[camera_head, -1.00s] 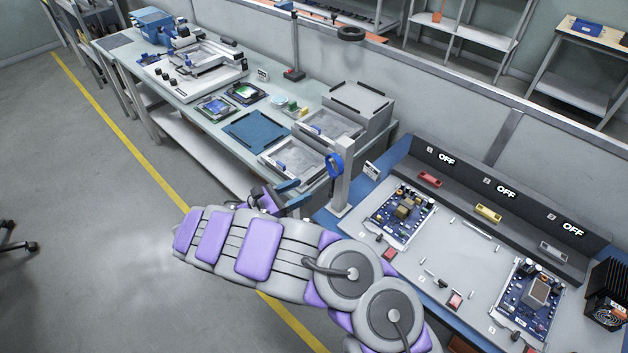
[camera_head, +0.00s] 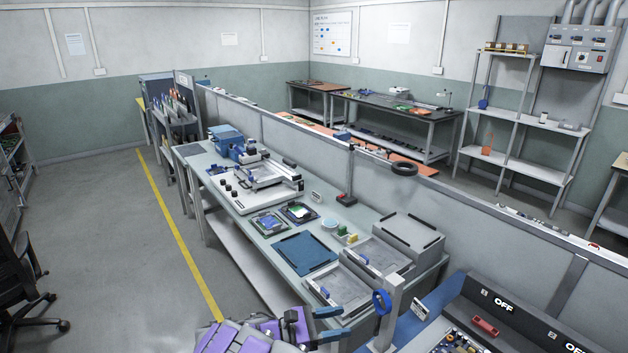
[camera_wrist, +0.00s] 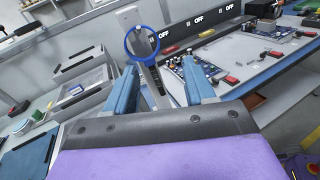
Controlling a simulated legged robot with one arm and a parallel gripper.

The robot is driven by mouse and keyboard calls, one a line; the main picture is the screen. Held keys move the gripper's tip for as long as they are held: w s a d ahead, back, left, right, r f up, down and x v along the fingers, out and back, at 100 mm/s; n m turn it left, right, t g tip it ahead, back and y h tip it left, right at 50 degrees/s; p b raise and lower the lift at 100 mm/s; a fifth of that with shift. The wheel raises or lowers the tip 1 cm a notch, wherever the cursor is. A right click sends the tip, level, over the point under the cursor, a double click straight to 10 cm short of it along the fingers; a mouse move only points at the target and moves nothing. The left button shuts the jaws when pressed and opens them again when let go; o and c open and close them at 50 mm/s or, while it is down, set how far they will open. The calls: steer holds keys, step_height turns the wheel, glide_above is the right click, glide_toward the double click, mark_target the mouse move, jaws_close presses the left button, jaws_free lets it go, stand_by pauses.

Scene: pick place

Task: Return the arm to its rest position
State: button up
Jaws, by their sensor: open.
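My gripper (camera_head: 332,325) shows at the bottom of the head view, with my grey and purple arm below and left of it. In the wrist view its two blue fingers (camera_wrist: 155,92) are spread apart with nothing between them. Beyond them stands a grey post with a blue ring (camera_wrist: 142,43). The ring also shows in the head view (camera_head: 381,302), right of my gripper. The gripper looks apart from the post and from the long workbench. Most of my arm is outside the head view.
The long workbench (camera_head: 240,207) carries grey trays (camera_head: 340,291), a blue mat (camera_head: 304,253) and a machine. A test bench with circuit boards (camera_wrist: 200,75) and OFF displays stands at right. A partition (camera_head: 455,205) runs behind. The floor left of the yellow line (camera_head: 180,235) is mostly clear; a black chair (camera_head: 30,285) stands there.

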steer(key=s+d+r+m+g+y, duration=0.1)
steer(key=s+d+r+m+g, duration=0.15)
steer(key=d+r, duration=0.3)
steer(key=s+d+r+m+g, duration=0.2)
steer(key=d+r+m+g, duration=0.15)
steer(key=d, duration=0.25)
steer(key=s+d+r+m+g+y, duration=0.2)
steer(key=s+d+r+m, duration=0.15)
steer(key=s, duration=0.25)
steer(key=s+d+r+m+g+y, duration=0.1)
steer(key=s+d+r+m+y, duration=0.1)
steer(key=s+d+m+y, duration=0.3)
steer(key=s+a+m+y, duration=0.1)
steer(key=s+m+y, duration=0.15)
steer(key=s, duration=0.95)
steer(key=s+a+f+m+t+y, duration=0.2)
steer(key=s+a+t+y, duration=0.1)
steer(key=s+a+y, duration=0.4)
steer(key=shift+s+a+f, duration=0.4)
steer(key=shift+s+a, duration=1.15)
steer(key=shift+s, duration=0.3)
